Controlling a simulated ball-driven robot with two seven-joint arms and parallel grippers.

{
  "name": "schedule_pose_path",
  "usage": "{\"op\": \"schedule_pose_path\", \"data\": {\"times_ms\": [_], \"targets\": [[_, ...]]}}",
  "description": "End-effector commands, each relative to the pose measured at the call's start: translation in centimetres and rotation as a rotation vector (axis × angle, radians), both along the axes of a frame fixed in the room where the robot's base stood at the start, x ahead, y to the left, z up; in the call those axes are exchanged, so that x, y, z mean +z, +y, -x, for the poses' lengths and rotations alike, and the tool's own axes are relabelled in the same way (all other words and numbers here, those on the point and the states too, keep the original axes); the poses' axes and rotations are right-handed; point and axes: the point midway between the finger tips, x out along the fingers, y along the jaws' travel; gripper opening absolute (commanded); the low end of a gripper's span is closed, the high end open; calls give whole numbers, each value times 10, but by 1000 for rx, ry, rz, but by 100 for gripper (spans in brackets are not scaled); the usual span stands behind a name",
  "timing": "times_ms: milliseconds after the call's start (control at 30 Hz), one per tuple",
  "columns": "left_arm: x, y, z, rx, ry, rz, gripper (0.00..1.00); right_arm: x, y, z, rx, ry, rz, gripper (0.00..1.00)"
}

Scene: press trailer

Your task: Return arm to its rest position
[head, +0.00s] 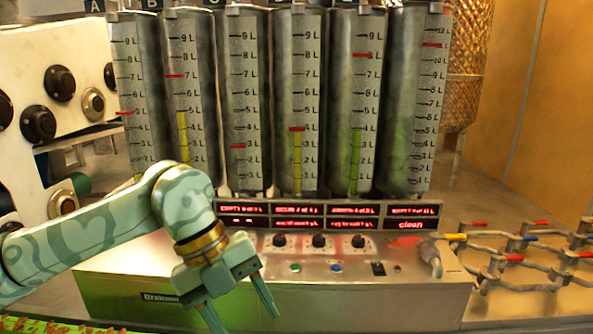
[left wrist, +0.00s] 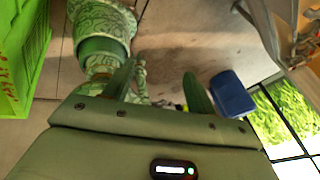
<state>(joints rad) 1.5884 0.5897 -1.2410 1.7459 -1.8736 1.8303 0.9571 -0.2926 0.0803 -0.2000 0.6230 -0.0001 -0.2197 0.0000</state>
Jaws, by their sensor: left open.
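My left arm comes in from the left in the head view, bent at the elbow. Its gripper (head: 244,312) hangs downward in front of the metal control box (head: 360,300), with its two fingers apart and nothing between them. In the left wrist view the gripper's two green fingers (left wrist: 160,88) are also spread and empty, pointing toward the floor. My right gripper does not show in the head view.
Several metal cylinders (head: 251,150) with litre scales stand behind the control box. Pipes with coloured valve handles (head: 520,250) lie at the right. The left wrist view shows a green crate (left wrist: 22,60), a blue object (left wrist: 231,94) and grass (left wrist: 285,115).

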Motion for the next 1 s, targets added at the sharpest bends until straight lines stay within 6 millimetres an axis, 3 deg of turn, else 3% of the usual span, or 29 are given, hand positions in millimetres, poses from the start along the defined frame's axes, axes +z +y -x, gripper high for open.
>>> {"op": "schedule_pose_path", "data": {"times_ms": [233,367,467,500,600,667,700,767,867,1000], "targets": [[-22,-58,-15,2,147,482,57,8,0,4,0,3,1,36],[-46,-77,-47,187,209,845,57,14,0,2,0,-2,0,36],[-102,-64,-87,539,224,1108,57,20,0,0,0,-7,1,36],[-135,-50,-99,708,218,1166,57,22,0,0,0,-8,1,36],[-218,-11,-106,1064,197,1183,57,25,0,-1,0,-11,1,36],[-267,12,-97,1247,188,1146,57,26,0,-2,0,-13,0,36],[-300,27,-87,1361,185,1108,57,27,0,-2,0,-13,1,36],[-346,49,-65,1516,183,1034,57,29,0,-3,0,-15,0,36],[-418,81,-15,1741,188,880,57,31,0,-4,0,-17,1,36],[-500,120,77,1993,213,617,57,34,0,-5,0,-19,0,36]]}}
